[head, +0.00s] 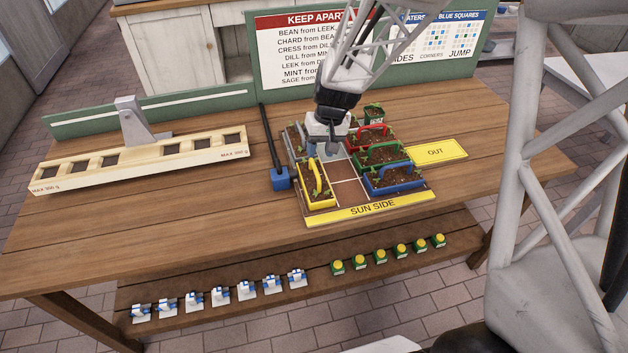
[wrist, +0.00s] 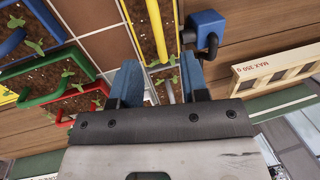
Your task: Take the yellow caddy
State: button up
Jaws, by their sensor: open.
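The yellow caddy (head: 318,203) stands at the front left of the tray grid, with dark soil, small seedlings and an arched yellow handle. My gripper (head: 326,152) is above the grid, just behind and above this caddy. In the wrist view my gripper (wrist: 160,82) has its two blue fingers apart with nothing held. The yellow caddy (wrist: 143,33) lies just past the fingertips there, its handle roughly in line with the gap. I cannot tell the exact height between fingers and handle.
Red (head: 371,134), green (head: 381,154) and blue (head: 396,180) caddies stand to the right in the grid. A blue block (head: 280,179) on a dark rod is close on the left. A wooden balance rack (head: 140,165) is farther left. The OUT plate (head: 437,152) is clear.

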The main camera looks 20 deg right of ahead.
aim_at(315, 167)
jog(key=shift+a+f, duration=0.2)
jog(key=shift+f, duration=1.05)
jog(key=shift+f, duration=0.1)
jog(key=shift+w+a+f, duration=0.1)
jog(key=shift+a+f, duration=0.15)
jog(key=shift+f, duration=1)
jog(key=shift+w+a+f, duration=0.1)
jog(key=shift+a+f, duration=0.1)
jog(key=shift+f, duration=1)
grip_shut()
